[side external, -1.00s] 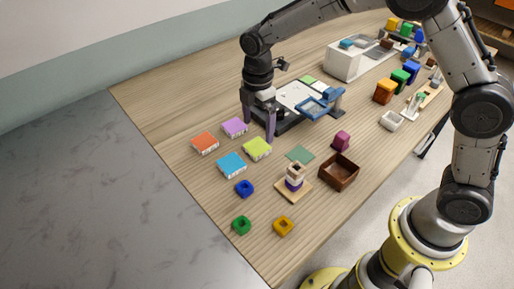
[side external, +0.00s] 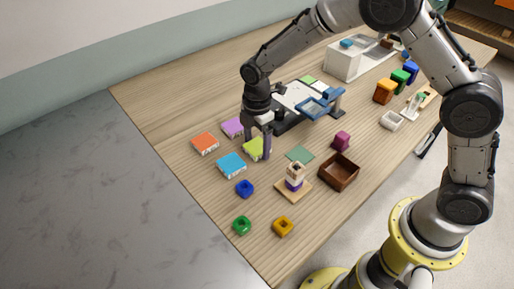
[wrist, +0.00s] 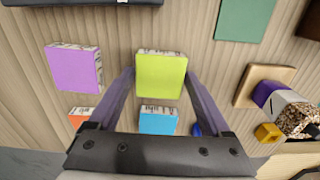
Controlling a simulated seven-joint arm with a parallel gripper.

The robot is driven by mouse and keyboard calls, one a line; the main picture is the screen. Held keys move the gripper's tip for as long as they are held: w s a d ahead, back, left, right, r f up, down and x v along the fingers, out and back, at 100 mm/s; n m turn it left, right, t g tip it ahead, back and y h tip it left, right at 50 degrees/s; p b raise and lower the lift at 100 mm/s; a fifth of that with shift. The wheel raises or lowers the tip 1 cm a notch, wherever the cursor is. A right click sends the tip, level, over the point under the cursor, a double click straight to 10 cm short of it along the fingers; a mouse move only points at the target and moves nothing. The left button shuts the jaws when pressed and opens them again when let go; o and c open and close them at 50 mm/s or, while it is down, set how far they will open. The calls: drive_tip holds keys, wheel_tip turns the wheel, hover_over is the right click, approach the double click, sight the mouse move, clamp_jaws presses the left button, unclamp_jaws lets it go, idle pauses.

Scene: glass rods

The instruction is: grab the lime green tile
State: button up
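The lime green tile (side external: 254,149) lies flat on the wooden table, among the purple, orange and blue tiles. In the wrist view the lime green tile (wrist: 161,76) sits between the tips of my two fingers, its printed edge facing the far side. My gripper (side external: 257,147) points down over it with a finger on either side. In the wrist view my gripper (wrist: 160,75) is open, with a narrow gap showing on each side of the tile. I cannot tell exactly how high the fingertips are above the table.
A purple tile (side external: 232,127), an orange tile (side external: 205,143) and a blue tile (side external: 231,165) lie close by. A flat green square (side external: 300,154), a stacked peg base (side external: 293,188) and a brown box (side external: 339,172) are to the right. A black-based blue-handled device (side external: 320,105) stands behind.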

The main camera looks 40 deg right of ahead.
drive_tip(key=c, duration=1.1)
drive_tip(key=shift+r, duration=0.1)
